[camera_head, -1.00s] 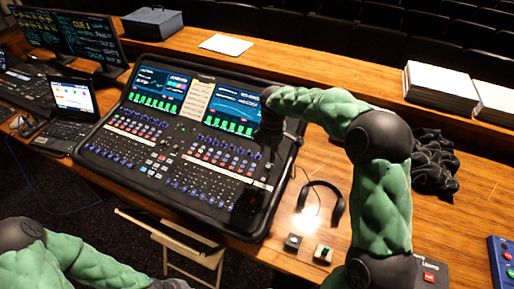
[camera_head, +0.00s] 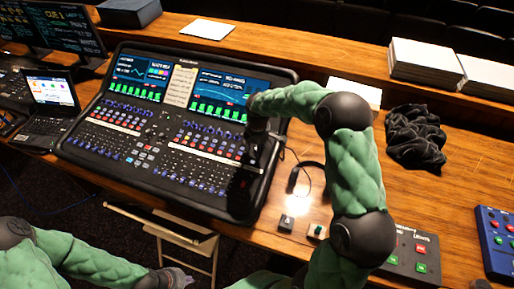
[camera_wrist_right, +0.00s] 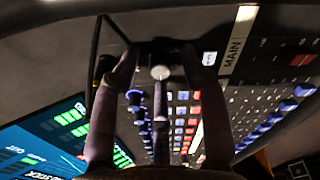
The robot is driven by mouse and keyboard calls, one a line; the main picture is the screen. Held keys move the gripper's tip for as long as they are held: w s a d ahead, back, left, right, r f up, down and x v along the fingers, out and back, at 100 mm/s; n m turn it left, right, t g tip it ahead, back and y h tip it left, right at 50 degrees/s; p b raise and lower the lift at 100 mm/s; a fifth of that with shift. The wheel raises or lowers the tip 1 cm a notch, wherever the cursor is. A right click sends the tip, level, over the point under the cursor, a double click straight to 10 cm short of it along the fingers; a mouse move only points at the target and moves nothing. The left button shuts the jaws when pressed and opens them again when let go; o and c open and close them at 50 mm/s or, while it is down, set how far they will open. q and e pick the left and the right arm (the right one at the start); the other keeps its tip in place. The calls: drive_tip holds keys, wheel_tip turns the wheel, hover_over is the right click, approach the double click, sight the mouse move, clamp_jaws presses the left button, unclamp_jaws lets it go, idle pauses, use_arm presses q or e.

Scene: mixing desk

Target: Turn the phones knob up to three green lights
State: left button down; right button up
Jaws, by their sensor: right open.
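The mixing desk (camera_head: 165,140) fills the middle of the head view. My right gripper (camera_head: 243,185) is dark over the right end of its panel, partly lost against the black surface. In the right wrist view my right gripper (camera_wrist_right: 160,58) is open, its two fingers on either side of a pale round knob (camera_wrist_right: 160,73). The fingers look apart from the knob. I cannot read a label on this knob, so I cannot tell if it is the phones knob. No lights tied to it can be made out. My left gripper (camera_head: 172,279) is low at the picture's bottom edge, its jaws unclear.
Headphones (camera_head: 308,172) lie right of the desk, partly behind my right arm. Two small boxes (camera_head: 286,223) (camera_head: 317,231) are near the table edge. A black cloth (camera_head: 415,137), paper stacks (camera_head: 425,60) and a button box (camera_head: 412,250) lie further right. A laptop (camera_head: 50,95) stands left.

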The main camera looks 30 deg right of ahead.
clamp_jaws()
drive_tip(key=shift+m, duration=0.4)
drive_tip(key=m, duration=0.4)
drive_tip(key=shift+m+b, duration=0.3)
drive_tip(key=shift+b, duration=0.05)
drive_tip(key=m+b, duration=0.1)
drive_tip(key=m, duration=0.5)
drive_tip(key=shift+b, duration=0.3)
drive_tip(key=shift+m, duration=0.3)
unclamp_jaws()
